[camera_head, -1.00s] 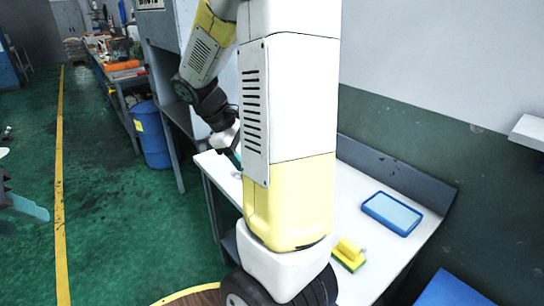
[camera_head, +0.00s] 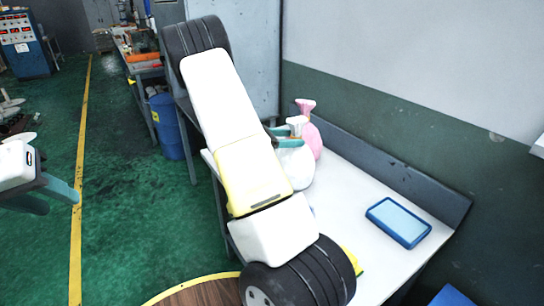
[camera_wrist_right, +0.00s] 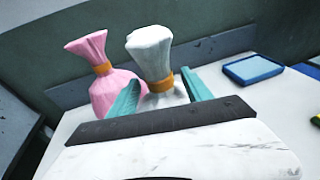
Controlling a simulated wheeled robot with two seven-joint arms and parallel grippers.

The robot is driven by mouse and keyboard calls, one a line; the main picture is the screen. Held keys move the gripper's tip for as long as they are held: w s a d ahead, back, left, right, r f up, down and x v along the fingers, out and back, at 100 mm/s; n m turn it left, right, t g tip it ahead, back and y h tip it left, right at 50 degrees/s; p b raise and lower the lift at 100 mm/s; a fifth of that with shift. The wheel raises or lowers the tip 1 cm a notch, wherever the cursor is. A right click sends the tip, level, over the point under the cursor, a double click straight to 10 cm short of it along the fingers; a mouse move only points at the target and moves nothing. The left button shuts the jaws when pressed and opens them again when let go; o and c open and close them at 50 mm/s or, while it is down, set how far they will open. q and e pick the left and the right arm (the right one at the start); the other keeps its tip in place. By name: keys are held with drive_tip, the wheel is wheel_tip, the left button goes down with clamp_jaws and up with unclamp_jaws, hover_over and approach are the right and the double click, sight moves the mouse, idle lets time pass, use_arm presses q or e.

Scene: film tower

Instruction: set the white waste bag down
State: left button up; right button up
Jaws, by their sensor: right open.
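The white waste bag (camera_head: 297,168) stands on the white table (camera_head: 345,200), beside the pink bag (camera_head: 312,136). It also shows in the right wrist view (camera_wrist_right: 149,55), upright, with an orange tie round its neck and its lower part hidden by my gripper. My right gripper (camera_wrist_right: 160,95) is open, its teal fingers on either side of the white bag just below the tie. In the head view my right gripper (camera_head: 288,136) is partly hidden by my arm. My left gripper (camera_head: 50,200) is at the left edge, away from the table, with teal fingers apart and empty.
A blue tray (camera_head: 398,222) lies on the table's right part, with a yellow sponge (camera_head: 353,260) near the front, partly hidden by my arm. The wall panel (camera_head: 400,178) closes the table's back. A blue barrel (camera_head: 168,125) stands left of the table.

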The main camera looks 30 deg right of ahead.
drive_tip(key=x, duration=0.4)
drive_tip(key=shift+d, duration=0.4)
clamp_jaws()
idle(1.0)
